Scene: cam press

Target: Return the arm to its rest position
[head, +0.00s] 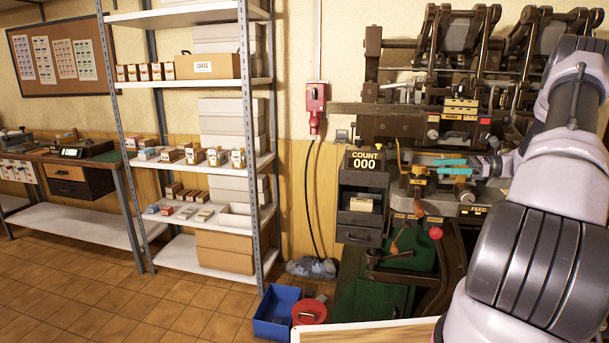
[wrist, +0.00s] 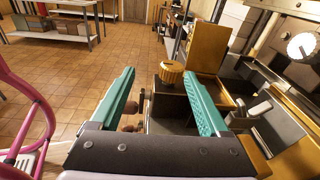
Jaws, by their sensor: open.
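My arm (head: 535,235) reaches in from the right side of the head view and bends back over the press. My gripper (head: 452,165) has teal fingers and is over the dark cam press (head: 400,125), beside its working area. In the wrist view my gripper (wrist: 160,76) is open, its two teal fingers apart with nothing held between them.
The count box (head: 363,161) reads 000. A red-knobbed lever (head: 435,232) stands at the press front. A blue bin (head: 277,312) and a red bucket (head: 309,311) are on the floor. A shelf rack (head: 207,83) stands left; tiled floor before it is clear.

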